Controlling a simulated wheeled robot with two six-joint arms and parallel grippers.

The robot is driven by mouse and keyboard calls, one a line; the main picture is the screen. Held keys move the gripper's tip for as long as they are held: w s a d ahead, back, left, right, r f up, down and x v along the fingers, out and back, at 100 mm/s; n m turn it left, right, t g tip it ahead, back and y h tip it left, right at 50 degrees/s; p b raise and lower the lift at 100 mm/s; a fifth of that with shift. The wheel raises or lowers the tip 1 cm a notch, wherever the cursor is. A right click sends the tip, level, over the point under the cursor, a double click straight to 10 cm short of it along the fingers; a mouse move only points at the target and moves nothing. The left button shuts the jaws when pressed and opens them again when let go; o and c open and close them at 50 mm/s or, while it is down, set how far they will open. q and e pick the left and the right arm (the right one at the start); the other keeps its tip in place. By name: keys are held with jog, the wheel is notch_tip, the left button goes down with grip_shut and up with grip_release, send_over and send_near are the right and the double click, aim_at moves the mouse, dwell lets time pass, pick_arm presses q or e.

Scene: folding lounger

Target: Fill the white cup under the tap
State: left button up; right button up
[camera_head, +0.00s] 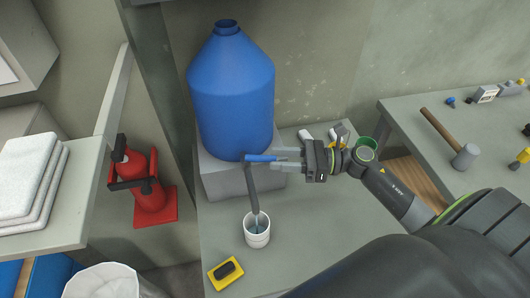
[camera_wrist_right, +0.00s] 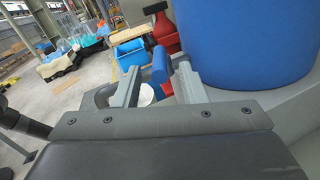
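The white cup (camera_head: 257,239) stands upright on the grey table under the long grey spout (camera_head: 253,190). A thin bluish stream seems to run from the spout's end, and bluish water shows inside the cup; its exact level is hard to tell. The tap's blue lever (camera_head: 262,158) sits at the foot of the blue tank (camera_head: 230,90). My right gripper (camera_head: 278,159) is open, with a finger on either side of the lever. The lever also shows between the fingers in the right wrist view (camera_wrist_right: 160,65), where the cup (camera_wrist_right: 146,95) is partly hidden. My left gripper is out of view.
A green cup (camera_head: 367,143) and small items stand behind my right wrist. A hammer (camera_head: 450,139) lies on the right table. The table right of the cup is clear.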

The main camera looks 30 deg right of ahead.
aim_at(265, 156)
jog(key=shift+p+x, duration=0.65)
jog(key=shift+x, duration=1.45)
jog(key=shift+c, duration=0.5)
grip_shut()
